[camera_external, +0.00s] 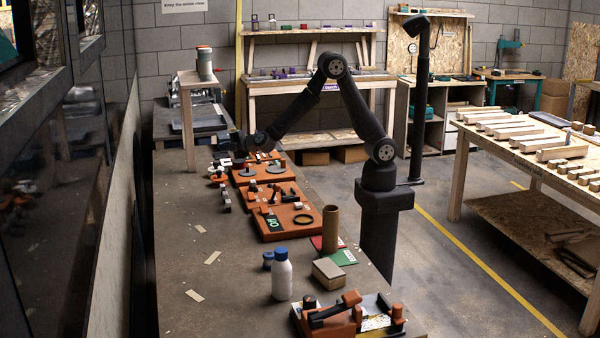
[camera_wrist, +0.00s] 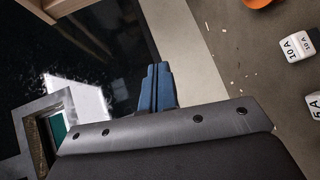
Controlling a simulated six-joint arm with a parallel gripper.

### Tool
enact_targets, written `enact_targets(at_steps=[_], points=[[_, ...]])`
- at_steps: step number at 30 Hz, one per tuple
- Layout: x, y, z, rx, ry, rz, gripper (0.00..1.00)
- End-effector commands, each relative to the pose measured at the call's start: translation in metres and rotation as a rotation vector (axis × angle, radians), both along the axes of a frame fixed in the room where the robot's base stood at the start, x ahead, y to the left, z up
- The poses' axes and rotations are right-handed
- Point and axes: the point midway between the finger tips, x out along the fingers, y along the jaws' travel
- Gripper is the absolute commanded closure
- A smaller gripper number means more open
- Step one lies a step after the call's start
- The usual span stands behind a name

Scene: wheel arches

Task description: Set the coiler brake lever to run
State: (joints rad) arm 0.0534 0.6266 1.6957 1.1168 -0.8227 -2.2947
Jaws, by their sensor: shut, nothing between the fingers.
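My gripper (camera_wrist: 156,72) shows in the wrist view as two blue fingers pressed together, shut with nothing between them. In the external view my gripper (camera_external: 240,141) is small and dark, over the far end of the bench, left of the orange stations. An orange station with a dark lever arm (camera_external: 330,312) stands at the near end, far from my gripper. Orange boards with dark parts (camera_external: 283,195) lie along the middle. No label naming the coiler brake or its run position is readable, so I cannot tell which part is that lever.
A white bottle (camera_external: 282,275), a cardboard tube (camera_external: 331,229) and a small box (camera_external: 328,273) stand on the near bench. The bench's left strip is mostly clear.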

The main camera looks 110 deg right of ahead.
Motion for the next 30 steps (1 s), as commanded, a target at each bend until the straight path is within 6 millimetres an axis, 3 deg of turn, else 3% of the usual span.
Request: enact_targets(at_steps=[1,3,11,25,30], points=[[-0.027,-0.024,0.0,-0.046,0.033,-0.064,1.0],[-0.062,-0.048,0.0,-0.106,0.081,-0.144,1.0],[-0.178,-0.108,0.007,-0.285,0.267,-0.39,1.0],[-0.176,-0.107,-0.084,-0.288,0.276,-0.387,1.0],[-0.176,-0.107,-0.107,-0.288,0.271,-0.387,1.0]])
